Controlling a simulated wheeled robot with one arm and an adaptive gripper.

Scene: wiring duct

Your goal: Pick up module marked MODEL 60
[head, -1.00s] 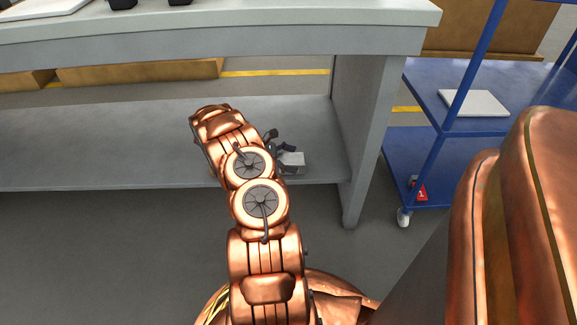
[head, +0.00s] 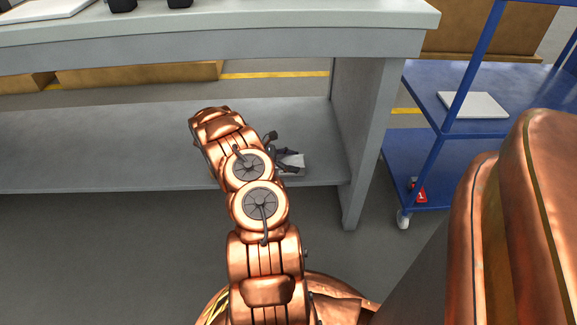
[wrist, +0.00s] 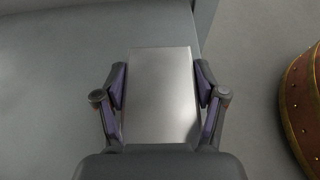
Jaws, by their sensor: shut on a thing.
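A light grey, box-like module (wrist: 160,92) fills the space between the fingers of my gripper (wrist: 160,88) in the wrist view. Both finger pads press on its left and right sides. In the head view the module (head: 292,160) shows as a small pale block at the right end of the lower shelf, partly hidden by my gripper (head: 283,150) and arm. No marking is readable on its visible face. I cannot tell whether it still touches the shelf.
The grey lower shelf (head: 90,150) is otherwise clear. The bench's side panel (head: 365,130) stands close to the right, and the bench top (head: 220,30) overhangs above. A blue cart (head: 440,155) with a flat white item (head: 473,104) is further right.

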